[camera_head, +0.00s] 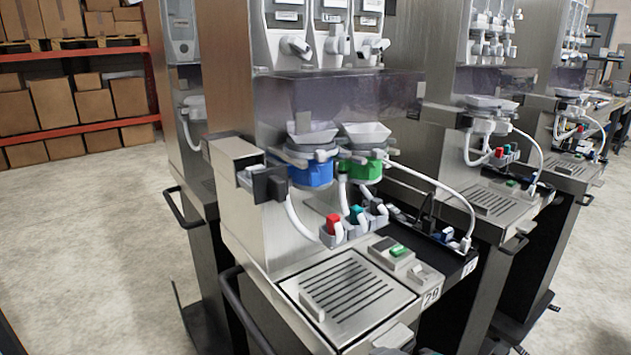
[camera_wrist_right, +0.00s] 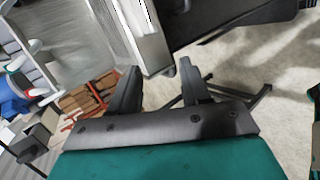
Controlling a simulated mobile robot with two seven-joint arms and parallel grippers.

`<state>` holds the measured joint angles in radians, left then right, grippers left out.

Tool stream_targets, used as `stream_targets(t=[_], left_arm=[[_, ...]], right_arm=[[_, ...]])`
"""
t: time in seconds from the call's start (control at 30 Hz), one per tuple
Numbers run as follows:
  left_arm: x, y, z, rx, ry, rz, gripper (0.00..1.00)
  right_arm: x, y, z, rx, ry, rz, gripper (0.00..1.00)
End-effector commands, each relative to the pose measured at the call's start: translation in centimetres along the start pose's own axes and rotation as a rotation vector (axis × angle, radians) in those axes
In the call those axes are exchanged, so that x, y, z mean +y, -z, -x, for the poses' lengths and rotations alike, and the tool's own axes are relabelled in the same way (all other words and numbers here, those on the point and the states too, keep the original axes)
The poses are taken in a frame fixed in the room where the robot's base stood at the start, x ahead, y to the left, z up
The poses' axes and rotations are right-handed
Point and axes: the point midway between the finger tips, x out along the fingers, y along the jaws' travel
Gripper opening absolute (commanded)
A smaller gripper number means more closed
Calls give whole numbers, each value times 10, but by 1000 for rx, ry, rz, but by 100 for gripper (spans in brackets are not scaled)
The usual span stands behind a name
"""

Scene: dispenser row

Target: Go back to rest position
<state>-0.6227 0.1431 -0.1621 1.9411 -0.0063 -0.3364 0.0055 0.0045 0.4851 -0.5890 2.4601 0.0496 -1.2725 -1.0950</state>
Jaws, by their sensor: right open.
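My right gripper (camera_wrist_right: 160,82) shows in the right wrist view. Its two dark fingers stand apart with nothing held between them. Beyond the fingertips is a metal machine edge, with pale floor beyond. My left gripper is not in view. In the head view a dispenser station (camera_head: 345,215) stands in the middle, with a blue-collared funnel (camera_head: 311,172) and a green-collared funnel (camera_head: 362,168). Below them are a slotted drip tray (camera_head: 350,295) and small red and teal-capped nozzles. A small grey part shows at the bottom edge, and I cannot tell what it is.
More dispenser stations (camera_head: 490,190) stand to the right in a row. Shelving with orange beams (camera_head: 82,129) and cardboard boxes (camera_head: 54,104) is at the back left. The floor (camera_head: 85,245) on the left is clear. A dark handle bar (camera_head: 247,312) sticks out at the station's front left.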

Motion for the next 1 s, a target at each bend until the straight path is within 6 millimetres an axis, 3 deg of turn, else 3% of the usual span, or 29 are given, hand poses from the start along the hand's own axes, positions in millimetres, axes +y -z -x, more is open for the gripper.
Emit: stream_targets(t=[0.1,0.2,0.4,0.57,1.0], left_arm=[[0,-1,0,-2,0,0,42],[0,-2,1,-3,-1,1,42],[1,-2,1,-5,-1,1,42],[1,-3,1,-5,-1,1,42],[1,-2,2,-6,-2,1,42]], right_arm=[[-44,-16,4,-87,124,-466,47],[-82,-29,12,-194,209,-812,47],[-153,-45,38,-440,326,-1340,47],[-205,-51,66,-672,378,-1676,47],[-213,-59,-23,-359,82,-1655,47]])
